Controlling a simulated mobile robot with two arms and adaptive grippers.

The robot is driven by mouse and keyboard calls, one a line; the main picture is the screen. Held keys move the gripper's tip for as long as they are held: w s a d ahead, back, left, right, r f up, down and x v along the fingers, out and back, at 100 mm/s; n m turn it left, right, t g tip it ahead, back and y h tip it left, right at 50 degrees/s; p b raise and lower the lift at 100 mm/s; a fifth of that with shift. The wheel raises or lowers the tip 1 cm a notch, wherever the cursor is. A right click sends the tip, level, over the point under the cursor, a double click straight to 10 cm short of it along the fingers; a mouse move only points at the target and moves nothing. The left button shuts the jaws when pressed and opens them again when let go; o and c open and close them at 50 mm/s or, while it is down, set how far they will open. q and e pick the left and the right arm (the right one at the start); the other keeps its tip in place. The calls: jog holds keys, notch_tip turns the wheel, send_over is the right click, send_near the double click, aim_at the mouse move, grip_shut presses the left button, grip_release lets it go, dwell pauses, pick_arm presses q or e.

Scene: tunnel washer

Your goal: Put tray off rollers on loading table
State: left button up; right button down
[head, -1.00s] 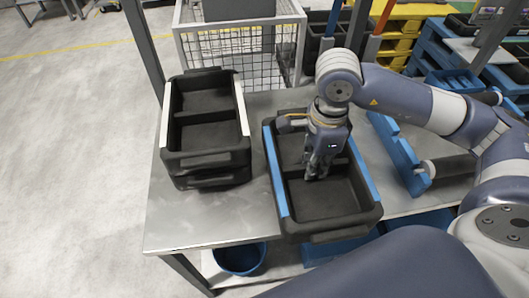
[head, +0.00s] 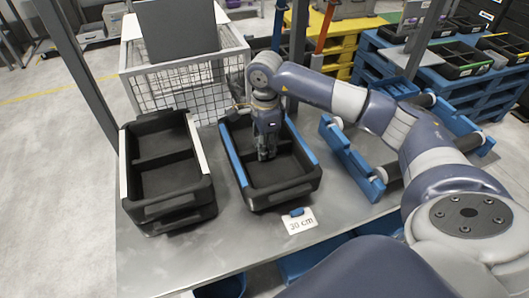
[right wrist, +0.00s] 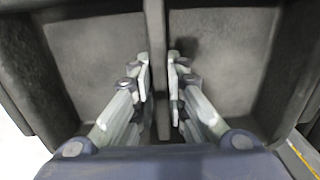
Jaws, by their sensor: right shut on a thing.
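The black tray with blue side strips (head: 281,198) is at the middle of the grey metal loading table (head: 240,245). It looks level and at or just above the table top; I cannot tell whether it touches. My right gripper (head: 265,155) points down into it and is shut on its middle divider. In the right wrist view the divider (right wrist: 157,60) stands between the two fingertips (right wrist: 159,78). The blue roller frame (head: 352,160) with grey rollers lies right of the tray, with no tray seen on it. My left gripper is not in view.
A stack of black trays with white strips (head: 165,208) stands close left of the held tray. A white "30 cm" card (head: 299,221) with a small blue piece lies in front. A wire cage (head: 190,85) stands behind the table.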

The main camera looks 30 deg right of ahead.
jog(key=shift+w+d, duration=0.1)
jog(key=shift+w, duration=0.15)
notch_tip(320, 180, down, 3)
jog(key=shift+f+p, duration=0.15)
jog(key=shift+p, duration=0.35)
jog(key=shift+f, duration=0.25)
jog(key=c, duration=1.6)
grip_release()
jog(key=shift+r, duration=0.1)
jog(key=shift+w+r, duration=0.1)
jog(key=shift+r, duration=0.2)
notch_tip(320, 180, up, 12)
jog(key=shift+f+b, duration=0.25)
jog(key=shift+b, duration=0.35)
